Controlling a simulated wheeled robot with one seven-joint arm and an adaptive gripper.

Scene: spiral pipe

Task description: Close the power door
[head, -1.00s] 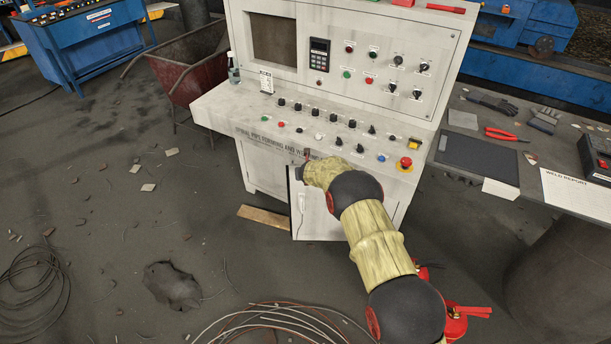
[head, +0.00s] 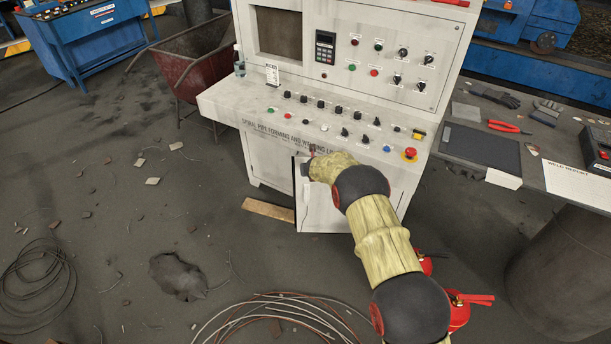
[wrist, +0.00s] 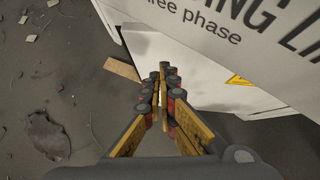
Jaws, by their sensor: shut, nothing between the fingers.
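The power door (head: 318,216) is a white panel low on the front of the control console. Its left edge shows dark and stands out from the console, so it looks partly open; its right side is behind my arm. My gripper (head: 306,167) is at the door's upper left, below the console's lettered edge, and largely hidden by my wrist. In the wrist view my gripper (wrist: 161,78) is shut and empty, with its fingertips in front of white panelling. A white panel with a yellow warning triangle (wrist: 239,80) lies to their right. I cannot tell whether the fingers touch the door.
The control console (head: 225,103) overhangs the door with its sloped desk. A wooden board (head: 268,209) lies on the floor left of the door. Coiled cables (head: 270,318) and red extinguishers (head: 458,310) are near my arm. Open floor lies to the left, with scattered debris.

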